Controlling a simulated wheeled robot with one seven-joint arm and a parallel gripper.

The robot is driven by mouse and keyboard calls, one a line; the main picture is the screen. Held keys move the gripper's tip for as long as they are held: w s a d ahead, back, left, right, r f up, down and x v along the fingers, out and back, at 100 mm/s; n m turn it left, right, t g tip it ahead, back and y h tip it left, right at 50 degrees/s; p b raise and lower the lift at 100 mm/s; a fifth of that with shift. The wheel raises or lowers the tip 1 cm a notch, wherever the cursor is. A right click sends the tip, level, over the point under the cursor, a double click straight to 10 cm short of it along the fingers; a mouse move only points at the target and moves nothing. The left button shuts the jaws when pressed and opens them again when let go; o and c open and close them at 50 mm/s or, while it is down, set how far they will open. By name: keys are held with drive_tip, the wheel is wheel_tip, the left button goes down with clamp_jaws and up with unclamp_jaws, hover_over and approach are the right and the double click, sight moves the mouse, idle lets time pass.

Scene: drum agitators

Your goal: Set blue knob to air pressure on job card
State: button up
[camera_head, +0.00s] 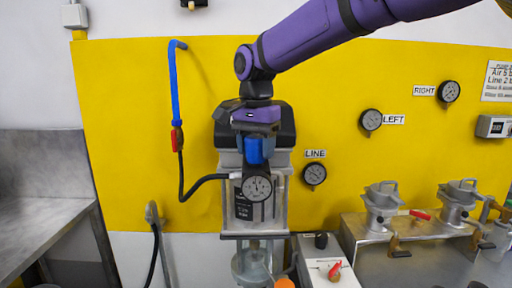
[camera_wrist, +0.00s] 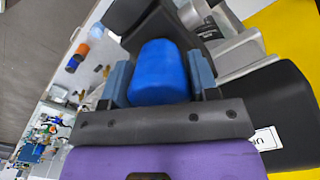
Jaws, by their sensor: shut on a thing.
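The blue knob (camera_head: 254,150) is on the front of the grey and black agitator unit (camera_head: 284,160). In the wrist view the blue knob (camera_wrist: 158,72) sits between the two fingers of my gripper (camera_wrist: 160,84), which is shut on it. In the head view my gripper (camera_head: 256,138) comes down onto the knob from above and partly hides it. A round pressure gauge (camera_head: 257,187) is just below the knob; its needle is too small to read surely. The white job card (camera_head: 497,82) at the right edge is cut off; "Air 5" and "Line 2" seem legible.
Wall gauges labelled LINE (camera_head: 314,174), LEFT (camera_head: 371,120) and RIGHT (camera_head: 448,92) are on the yellow panel (camera_head: 130,130). A blue pipe (camera_head: 174,85) with a red valve (camera_head: 176,140) and black hose is left. A white box with a red lever (camera_head: 335,271) stands low right.

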sight(256, 136)
drive_tip(key=shift+r+m, duration=0.1)
drive_tip(key=shift+m, duration=0.6)
drive_tip(key=o, duration=0.9)
wheel_tip(256, 136, up, 10)
drive_tip(key=shift+r, duration=0.35)
